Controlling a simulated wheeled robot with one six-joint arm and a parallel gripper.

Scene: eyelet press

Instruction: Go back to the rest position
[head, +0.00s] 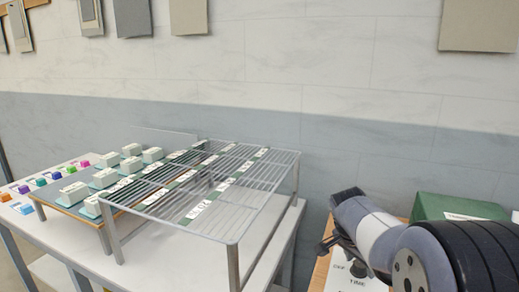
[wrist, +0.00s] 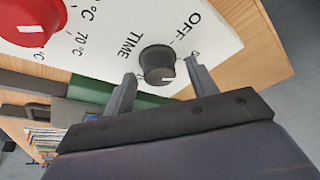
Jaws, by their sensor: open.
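My gripper (wrist: 160,70) is open in the wrist view, with one finger on each side of a black timer knob (wrist: 157,62) marked TIME and OFF. I cannot tell whether the fingers touch the knob. The knob sits on a white control panel (wrist: 95,45). In the head view my gripper (head: 333,243) is at the lower right, small and dark, in front of the white panel (head: 358,281); the knob cannot be made out there.
A red knob (wrist: 28,20) with temperature marks is beside the timer knob. A green box (head: 455,207) stands behind my arm on a wooden surface (head: 319,272). A wire rack (head: 235,237) and a grey table (head: 70,228) with small coloured blocks are at left.

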